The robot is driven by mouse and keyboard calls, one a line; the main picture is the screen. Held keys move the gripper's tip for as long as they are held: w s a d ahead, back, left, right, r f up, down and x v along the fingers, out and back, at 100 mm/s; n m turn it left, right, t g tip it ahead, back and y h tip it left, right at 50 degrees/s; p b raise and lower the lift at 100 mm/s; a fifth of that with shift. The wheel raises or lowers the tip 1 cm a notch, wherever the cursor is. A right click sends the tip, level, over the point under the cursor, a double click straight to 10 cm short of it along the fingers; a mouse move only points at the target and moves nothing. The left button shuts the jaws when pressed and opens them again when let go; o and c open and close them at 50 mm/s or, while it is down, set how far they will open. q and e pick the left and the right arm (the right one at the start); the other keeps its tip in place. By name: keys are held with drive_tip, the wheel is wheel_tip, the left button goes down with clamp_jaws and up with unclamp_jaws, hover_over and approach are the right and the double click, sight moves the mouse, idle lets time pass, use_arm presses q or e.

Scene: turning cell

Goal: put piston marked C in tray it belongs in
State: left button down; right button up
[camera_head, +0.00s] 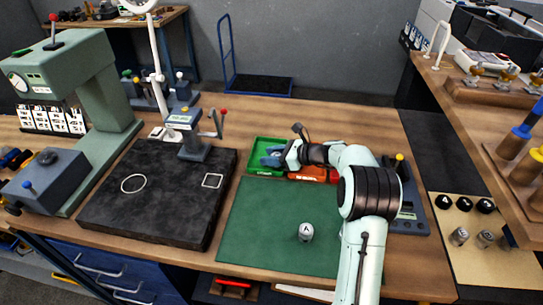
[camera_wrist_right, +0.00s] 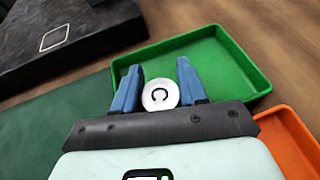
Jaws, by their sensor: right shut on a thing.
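The piston marked C (camera_wrist_right: 160,95) is a light metal cylinder, its lettered top facing the right wrist camera. My right gripper (camera_wrist_right: 159,70) has its blue fingers shut on it; in the head view the gripper (camera_head: 274,158) is over the green tray (camera_head: 254,145). The green tray (camera_wrist_right: 250,70) is empty in what shows. I cannot tell whether the piston touches the tray floor. The orange-red tray (camera_head: 326,174) is directly to the right, partly hidden by my right arm. Another piston, marked A (camera_head: 306,231), stands on the green mat. My left gripper is not in view.
The green mat (camera_head: 262,215) lies in front of the trays. A dark stone plate (camera_head: 155,215) with a gauge stand (camera_head: 188,130) is to the left. A grey-blue device (camera_head: 410,210) stands beside my right arm. A board (camera_head: 480,240) with black discs and several metal pistons is at right.

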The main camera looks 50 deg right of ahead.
drive_tip(key=shift+f, duration=0.15)
drive_tip(key=o, duration=1.2)
drive_tip(key=shift+s+r, duration=0.15)
drive_tip(key=shift+r, duration=0.15)
drive_tip(key=v, duration=1.1)
drive_tip(key=shift+s+d+r, duration=0.1)
drive_tip(key=shift+s+r, duration=0.05)
drive_tip(key=shift+s, duration=0.15)
